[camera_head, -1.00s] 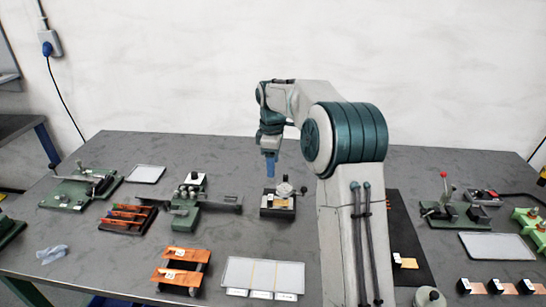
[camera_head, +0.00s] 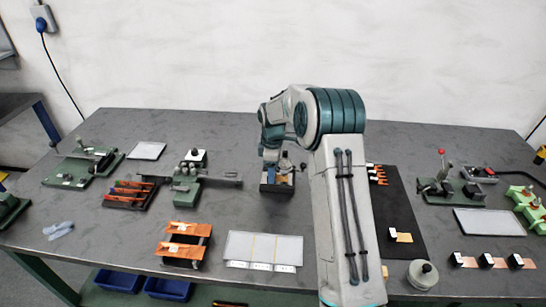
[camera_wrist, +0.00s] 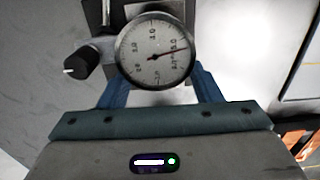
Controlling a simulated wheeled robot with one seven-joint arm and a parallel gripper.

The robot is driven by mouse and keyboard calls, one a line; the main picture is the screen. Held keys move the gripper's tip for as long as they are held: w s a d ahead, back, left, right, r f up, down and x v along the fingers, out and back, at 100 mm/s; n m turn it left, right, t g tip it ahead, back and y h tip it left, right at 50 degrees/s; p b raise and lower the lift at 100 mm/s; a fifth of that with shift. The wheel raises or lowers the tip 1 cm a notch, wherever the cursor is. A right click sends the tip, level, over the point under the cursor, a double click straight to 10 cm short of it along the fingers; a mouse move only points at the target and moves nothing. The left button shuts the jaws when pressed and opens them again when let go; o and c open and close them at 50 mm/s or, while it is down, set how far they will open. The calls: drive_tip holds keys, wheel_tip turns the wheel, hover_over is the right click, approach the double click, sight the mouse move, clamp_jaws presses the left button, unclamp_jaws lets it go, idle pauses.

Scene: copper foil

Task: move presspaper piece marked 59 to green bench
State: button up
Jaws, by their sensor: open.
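My gripper (camera_head: 271,158) is low over the black dial gauge stand (camera_head: 277,188) near the table's middle. In the wrist view my gripper (camera_wrist: 160,92) is open, with a blue finger on each side of the round white dial (camera_wrist: 157,50), which blocks the view between the fingertips. A small tan piece shows at the stand in the earlier head view but is mostly hidden now. I cannot read a 59 on any piece. A light-green fixture (camera_head: 527,204), possibly the green bench, stands at the table's right edge.
Orange holders (camera_head: 184,243) and a pale three-part tray (camera_head: 263,249) lie in front. A black mat (camera_head: 402,215) and a grey weight (camera_head: 422,273) are right of my arm. Green lever tools (camera_head: 450,191) stand at the right. Copper-coloured pieces (camera_head: 487,261) lie front right.

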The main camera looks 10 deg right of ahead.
drive_tip(key=shift+f, duration=0.55)
drive_tip(key=c, duration=1.1)
drive_tip(key=shift+o, duration=0.4)
drive_tip(key=shift+r, duration=0.15)
drive_tip(key=shift+w+a+p, duration=0.1)
drive_tip(key=shift+w+a, duration=0.15)
drive_tip(key=shift+a, duration=0.6)
drive_tip(key=shift+w+a+p, duration=0.1)
drive_tip(key=shift+w+a, duration=0.2)
drive_tip(key=shift+a, duration=0.6)
drive_tip(key=shift+w+a+p, duration=0.1)
drive_tip(key=shift+w+a, duration=0.15)
drive_tip(key=shift+a, duration=0.6)
wheel_tip(320, 180, up, 7)
drive_tip(key=p, duration=0.4)
